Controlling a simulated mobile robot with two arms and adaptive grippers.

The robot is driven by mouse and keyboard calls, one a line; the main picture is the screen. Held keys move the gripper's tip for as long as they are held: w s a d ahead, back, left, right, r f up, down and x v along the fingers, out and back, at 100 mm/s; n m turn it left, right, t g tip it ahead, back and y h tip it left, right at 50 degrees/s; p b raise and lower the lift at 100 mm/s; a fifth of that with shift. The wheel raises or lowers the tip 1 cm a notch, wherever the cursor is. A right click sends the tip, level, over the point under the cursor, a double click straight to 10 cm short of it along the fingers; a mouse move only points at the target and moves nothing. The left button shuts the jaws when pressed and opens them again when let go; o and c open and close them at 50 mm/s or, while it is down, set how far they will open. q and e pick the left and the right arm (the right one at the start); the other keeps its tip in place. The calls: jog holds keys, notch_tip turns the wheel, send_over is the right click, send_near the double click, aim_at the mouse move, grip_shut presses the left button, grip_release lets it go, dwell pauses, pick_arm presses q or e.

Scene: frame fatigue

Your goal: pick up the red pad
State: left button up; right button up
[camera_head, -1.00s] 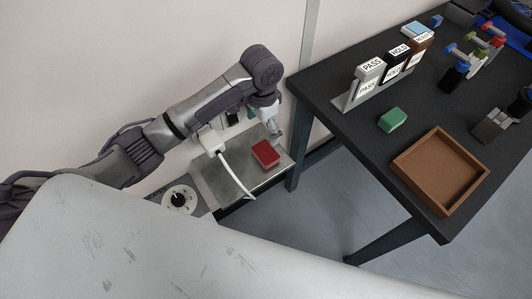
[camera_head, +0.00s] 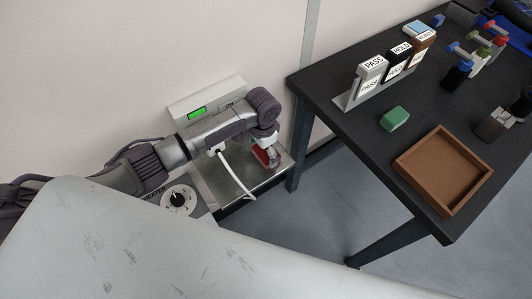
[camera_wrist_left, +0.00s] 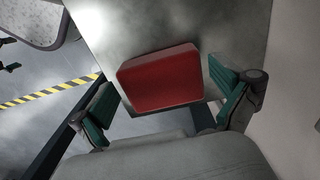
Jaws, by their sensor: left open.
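The red pad (camera_head: 261,156) lies on the metal plate (camera_head: 233,193) of the heater at the left of the table. My left gripper (camera_head: 272,158) is low over the plate at the pad and hides part of it. In the left wrist view the red pad (camera_wrist_left: 161,78) lies ahead of and partly between the two green-lined fingers of the left gripper (camera_wrist_left: 165,108). The fingers are spread wide, with a gap visible on each side of the pad. My right gripper is not in view.
The heater has a dial (camera_head: 179,200) and a lit green display (camera_head: 197,113). Floor shows between heater and table.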

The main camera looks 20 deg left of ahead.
aim_at(263, 152)
pick_arm(q)
jog(key=shift+f, duration=0.45)
jog(key=shift+c, duration=0.3)
jog(key=c, duration=0.7)
jog(key=shift+r, duration=0.1)
jog(key=shift+r, duration=0.55)
notch_tip(263, 152, up, 3)
jog(key=shift+w+f, duration=0.1)
jog(key=shift+f, duration=0.05)
jog(key=shift+s+d+r+p, duration=0.2)
jog(key=shift+s+d+r, duration=0.85)
jog(key=shift+d, duration=0.7)
jog(key=shift+s+d+r+p, duration=0.15)
jog(key=shift+s+d+r, duration=0.65)
jog(key=shift+d+r, duration=0.75)
jog(key=shift+s+d+r+p, duration=0.2)
jog(key=shift+s+d+r, duration=0.7)
jog(key=shift+d, duration=1.05)
